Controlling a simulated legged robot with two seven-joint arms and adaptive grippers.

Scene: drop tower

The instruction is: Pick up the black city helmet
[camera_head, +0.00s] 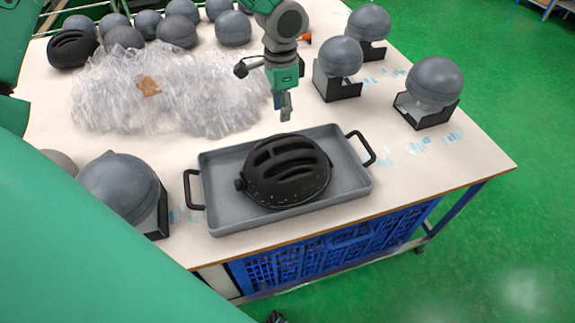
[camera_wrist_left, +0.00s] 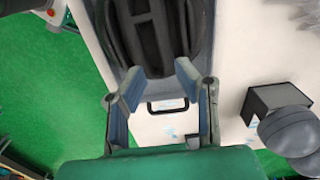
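The black helmet (camera_head: 287,170), with long vents on top, lies in a grey tray (camera_head: 222,210) near the table's front edge. In the left wrist view the helmet (camera_wrist_left: 150,28) fills the top middle and is cut off by the frame. My left gripper (camera_head: 285,108) hangs above the tray's far edge, apart from the helmet. The left wrist view shows this gripper (camera_wrist_left: 160,72) open and empty, its two fingers spread with the helmet beyond them. One black tray handle (camera_wrist_left: 167,105) shows between the fingers. My right gripper is not seen.
Crumpled clear plastic wrap (camera_head: 165,95) lies behind the tray. Grey round heads on black stands (camera_head: 338,60) are at the right, and another grey head (camera_head: 120,188) is close to the tray's left. Green floor (camera_head: 500,230) lies beyond the table.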

